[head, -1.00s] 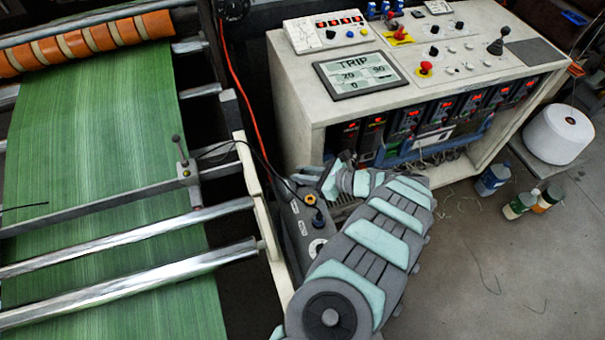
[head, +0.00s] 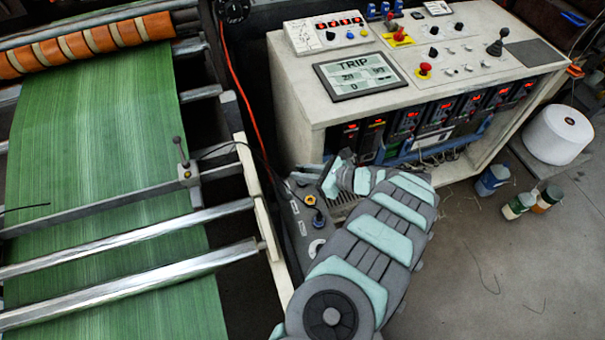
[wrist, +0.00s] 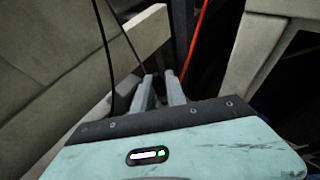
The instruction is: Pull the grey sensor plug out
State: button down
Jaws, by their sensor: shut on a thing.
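My gripper (head: 304,178) is at the back end of the grey connector box (head: 300,226), beside the cream machine frame. In the wrist view its two narrow fingers (wrist: 160,90) are close together, shut on the grey sensor plug, which is mostly hidden between them. A thin black cable (wrist: 126,38) runs down to the fingertips. I see no socket at the fingertips, and I cannot tell how the plug sits relative to one. The sensor (head: 187,173) stands on a rail over the green web.
The cream frame (head: 262,205) and rollers (head: 130,240) lie left of my arm. A control cabinet (head: 315,110), its screen reading TRIP, stands behind. A red cable (head: 232,75) hangs near the frame. A white spool (head: 557,134) and small pots stand right; the front-right floor is clear.

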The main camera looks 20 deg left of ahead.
aim_at(302, 168)
jog(key=shift+r+p, duration=0.55)
jog(key=shift+r, duration=1.05)
